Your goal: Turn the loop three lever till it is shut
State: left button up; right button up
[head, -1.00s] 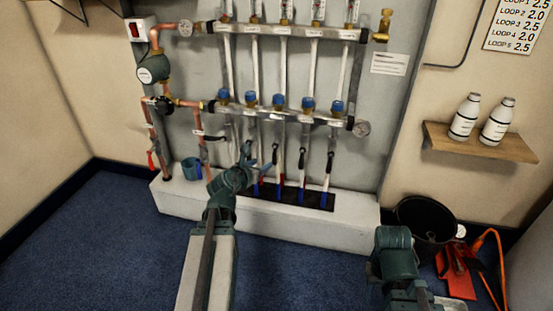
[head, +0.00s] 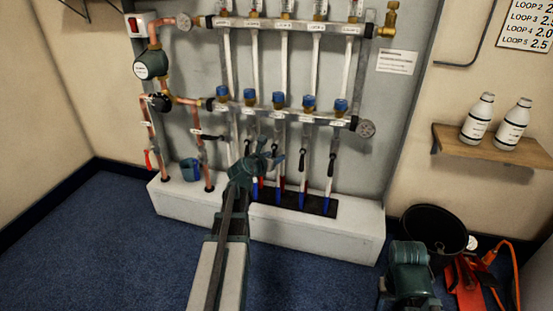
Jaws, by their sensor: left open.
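Loop three's lever (head: 274,148) is a small black handle on the middle pipe, below the lower manifold bar. It hangs roughly in line with the pipe and is partly hidden behind my left gripper (head: 272,157). That gripper is open, with its fingers at or just in front of the lever. I cannot tell whether they touch it. The levers to the right, on loop four (head: 302,160) and loop five (head: 330,164), hang down along their pipes. Of my right arm only a link shows at the lower right; its gripper is out of view.
The lower manifold bar (head: 290,115) with blue caps runs above the levers. A white plinth (head: 310,230) stands below. A blue mug (head: 190,170) sits at its left end. The blue carpet at left is clear.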

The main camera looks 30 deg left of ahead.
pick_arm(q)
grip_shut()
dwell(1.4)
